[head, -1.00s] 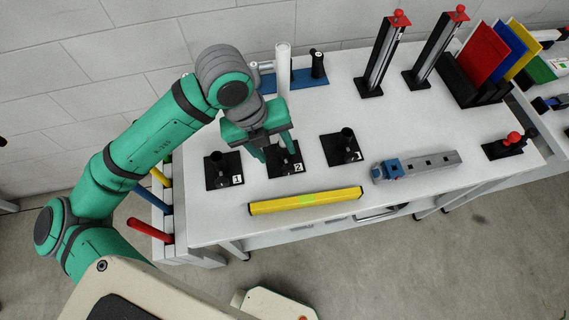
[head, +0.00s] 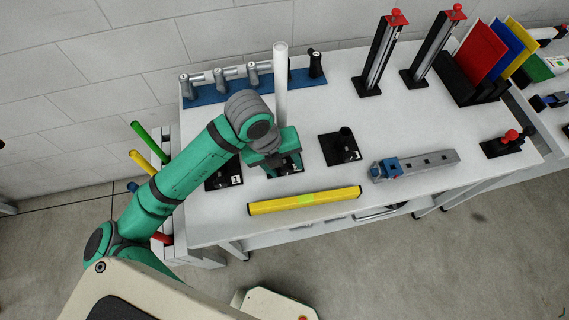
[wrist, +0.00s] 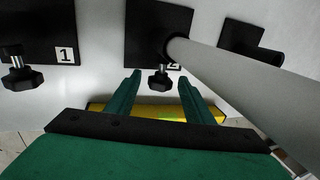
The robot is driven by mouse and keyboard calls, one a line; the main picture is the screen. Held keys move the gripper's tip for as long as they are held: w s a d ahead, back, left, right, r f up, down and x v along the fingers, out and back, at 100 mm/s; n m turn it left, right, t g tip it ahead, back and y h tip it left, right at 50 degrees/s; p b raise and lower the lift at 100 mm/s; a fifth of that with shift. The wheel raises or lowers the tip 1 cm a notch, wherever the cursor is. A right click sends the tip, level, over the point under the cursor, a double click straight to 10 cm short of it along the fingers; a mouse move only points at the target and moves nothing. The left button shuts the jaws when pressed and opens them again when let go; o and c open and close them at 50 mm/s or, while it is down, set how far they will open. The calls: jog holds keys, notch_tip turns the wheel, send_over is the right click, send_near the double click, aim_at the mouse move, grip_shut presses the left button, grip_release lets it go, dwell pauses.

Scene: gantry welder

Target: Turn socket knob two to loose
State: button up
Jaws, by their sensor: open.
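Socket two is a black plate (wrist: 150,30) at the top middle of the wrist view, with a partly covered "2" label. Its black lobed knob (wrist: 160,79) sticks out from the front edge on a short stem. A pale tube (wrist: 235,90) stands in this socket; it also shows upright in the head view (head: 281,85). My gripper (wrist: 160,85) is open, with its two green fingers on either side of the knob and a gap to each. I cannot tell how deep the fingers reach. In the head view, my wrist hides the knob and most of socket two.
Socket one (wrist: 35,35) with its own knob is at the left, and socket three (head: 340,147) is at the right. A yellow level bar (head: 304,201) lies along the front. A grey and blue tool (head: 415,165) lies to the right. A blue rack (head: 205,97) stands behind.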

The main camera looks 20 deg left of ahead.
jog(key=c, duration=1.1)
jog(key=shift+o, duration=0.2)
jog(key=shift+a+t+h, duration=0.15)
jog(key=shift+t+h, duration=0.15)
jog(key=shift+h, duration=0.1)
jog(key=shift+s+a+f+t+h, duration=0.15)
jog(key=shift+t+h, duration=0.2)
jog(key=shift+h, duration=0.2)
jog(key=shift+s+a+t+h, duration=0.1)
jog(key=shift+t+h, duration=0.25)
jog(key=shift+h, duration=0.2)
jog(key=shift+a+f+t+h, duration=0.1)
jog(key=shift+t+h, duration=0.5)
jog(key=shift+h, duration=0.25)
jog(key=shift+a+f+t+h, duration=0.1)
jog(key=shift+t+h, duration=0.5)
jog(key=shift+h, duration=0.25)
jog(key=o, duration=1.1)
jog(key=shift+c, duration=0.2)
